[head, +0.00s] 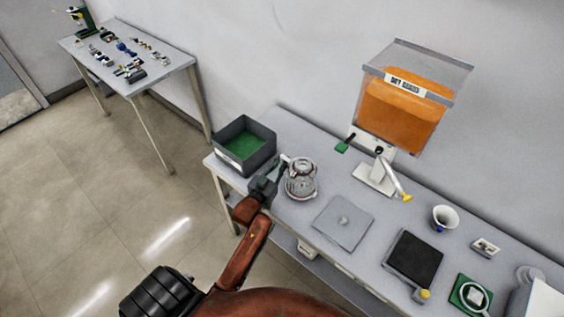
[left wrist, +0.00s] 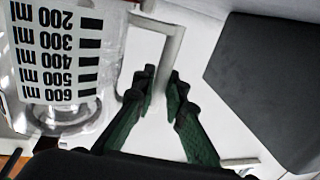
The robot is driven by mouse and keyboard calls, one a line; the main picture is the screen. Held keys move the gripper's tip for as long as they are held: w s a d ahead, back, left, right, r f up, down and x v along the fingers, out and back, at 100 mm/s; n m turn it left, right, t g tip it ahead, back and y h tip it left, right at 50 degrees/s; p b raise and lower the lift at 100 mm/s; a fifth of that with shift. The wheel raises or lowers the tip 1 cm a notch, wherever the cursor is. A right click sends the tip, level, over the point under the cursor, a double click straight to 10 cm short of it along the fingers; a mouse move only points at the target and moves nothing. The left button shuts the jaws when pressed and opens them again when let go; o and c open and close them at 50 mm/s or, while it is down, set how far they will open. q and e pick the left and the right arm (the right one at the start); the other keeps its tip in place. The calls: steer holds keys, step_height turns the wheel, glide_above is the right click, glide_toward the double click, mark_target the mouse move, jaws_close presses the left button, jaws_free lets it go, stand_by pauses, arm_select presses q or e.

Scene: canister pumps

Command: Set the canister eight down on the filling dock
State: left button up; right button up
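A clear glass jug (head: 301,181) is at the left end of the long table; I cannot tell if it is lifted slightly. In the left wrist view the jug (left wrist: 62,70) shows black ml markings and a grey handle. My left gripper (left wrist: 163,88) has its two dark green fingers close on both sides of the handle, apparently shut on it. In the head view this gripper (head: 277,168) is left of the jug. I see no number eight on any canister and nothing labelled as the filling dock. My right gripper is not in view.
A dark bin with a green floor (head: 222,150) stands just left of the jug. An orange-filled hopper (head: 405,112) stands behind on a white stand with a yellow-tipped lever. A black-topped scale (head: 414,257), a white cup (head: 445,218) and a green coaster are farther right.

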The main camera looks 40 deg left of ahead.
arm_select(q)
steer(key=o, duration=0.4)
steer(key=shift+r, duration=0.1)
steer(key=s+d+p, duration=0.1)
steer(key=s, duration=1.1)
steer(key=shift+d, duration=0.25)
